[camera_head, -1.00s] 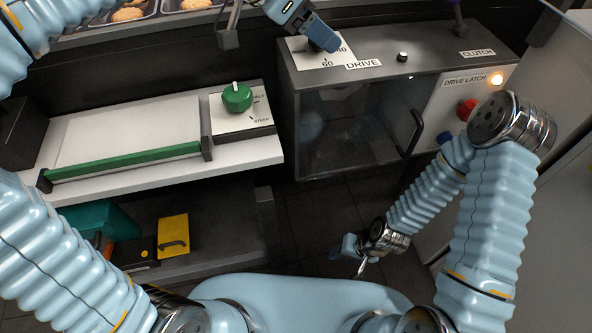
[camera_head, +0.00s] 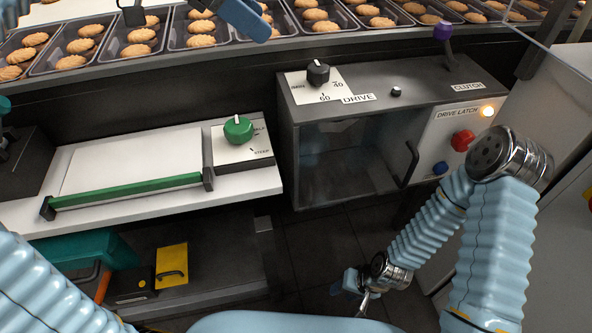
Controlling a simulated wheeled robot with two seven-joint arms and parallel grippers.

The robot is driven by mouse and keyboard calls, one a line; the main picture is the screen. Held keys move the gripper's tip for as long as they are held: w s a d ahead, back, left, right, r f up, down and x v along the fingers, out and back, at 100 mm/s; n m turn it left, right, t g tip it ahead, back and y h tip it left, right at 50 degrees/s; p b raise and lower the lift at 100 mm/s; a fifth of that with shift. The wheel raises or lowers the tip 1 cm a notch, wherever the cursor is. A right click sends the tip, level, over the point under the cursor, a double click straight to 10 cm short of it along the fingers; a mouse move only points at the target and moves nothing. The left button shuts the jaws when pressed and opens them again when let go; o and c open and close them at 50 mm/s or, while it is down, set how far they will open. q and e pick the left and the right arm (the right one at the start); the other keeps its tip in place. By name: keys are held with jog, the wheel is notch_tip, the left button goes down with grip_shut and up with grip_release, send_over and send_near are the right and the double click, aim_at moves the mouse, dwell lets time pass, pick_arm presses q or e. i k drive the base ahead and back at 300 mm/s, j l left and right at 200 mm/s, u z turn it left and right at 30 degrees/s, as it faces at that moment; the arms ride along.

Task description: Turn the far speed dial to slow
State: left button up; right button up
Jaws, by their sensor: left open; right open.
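The black dial (camera_head: 318,73) stands on a white plate on top of the DRIVE box, beyond the green dial. Its plate shows 60 in front and 40 at right; a small mark at left is too small to read. A light mark shows on top of the knob, but I cannot tell its exact setting. My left gripper (camera_head: 188,15) is open at the top edge, left of the black dial and apart from it, over the biscuit trays in the picture. My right gripper (camera_head: 353,290) is low in front of the box, open and empty.
The green dial (camera_head: 238,129) sits on a white panel beside a green-handled lid (camera_head: 125,190). The box (camera_head: 345,155) carries a small black button, a purple-topped clutch lever (camera_head: 445,40), a lit lamp, and red and blue buttons. Biscuit trays (camera_head: 160,52) run along the back.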

aim_at(318, 76)
jog(key=k+l, duration=0.15)
jog(key=k, duration=0.3)
jog(key=k+l, duration=0.15)
jog(key=k, duration=0.35)
